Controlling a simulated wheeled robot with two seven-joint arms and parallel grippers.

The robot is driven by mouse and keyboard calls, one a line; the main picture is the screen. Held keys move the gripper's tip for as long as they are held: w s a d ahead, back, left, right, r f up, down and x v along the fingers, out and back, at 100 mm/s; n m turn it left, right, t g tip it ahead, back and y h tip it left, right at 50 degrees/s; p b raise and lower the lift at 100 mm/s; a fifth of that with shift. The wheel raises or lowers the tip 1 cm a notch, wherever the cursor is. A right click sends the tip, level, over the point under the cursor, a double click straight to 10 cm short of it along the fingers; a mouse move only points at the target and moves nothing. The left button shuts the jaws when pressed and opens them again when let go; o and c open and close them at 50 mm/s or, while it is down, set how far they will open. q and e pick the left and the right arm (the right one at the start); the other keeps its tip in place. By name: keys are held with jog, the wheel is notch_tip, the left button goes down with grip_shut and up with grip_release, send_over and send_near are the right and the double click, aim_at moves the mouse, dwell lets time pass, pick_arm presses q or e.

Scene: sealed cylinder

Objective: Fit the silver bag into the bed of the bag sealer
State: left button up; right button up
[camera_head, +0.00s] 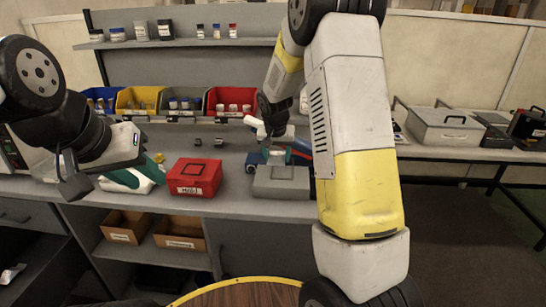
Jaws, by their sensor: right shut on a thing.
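The bag sealer appears to be the grey box-like device (282,183) on the workbench, right of the red box. My right gripper (278,152) is directly over it, pointing down and shut on a small pale piece, apparently the silver bag (277,154). The bag is mostly hidden by the gripper and sealer parts, so I cannot tell whether it touches the bed.
A red labelled box (194,178) stands left of the sealer. A white and green item (130,183) lies behind my left gripper. Coloured bins (186,103) line the back. A grey lidded case (443,126) sits on the right-hand table.

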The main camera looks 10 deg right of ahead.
jog(key=shift+w+d+f, duration=0.1)
jog(key=shift+w+d, duration=0.1)
jog(key=shift+d, duration=0.35)
jog(key=shift+w+d+f, duration=0.1)
jog(key=shift+w+d, duration=0.1)
jog(key=shift+d, duration=0.35)
jog(key=shift+f, duration=1.65)
jog(key=shift+f, duration=0.1)
jog(key=shift+f, duration=0.1)
jog(key=o, duration=1.5)
jog(key=shift+f, duration=0.1)
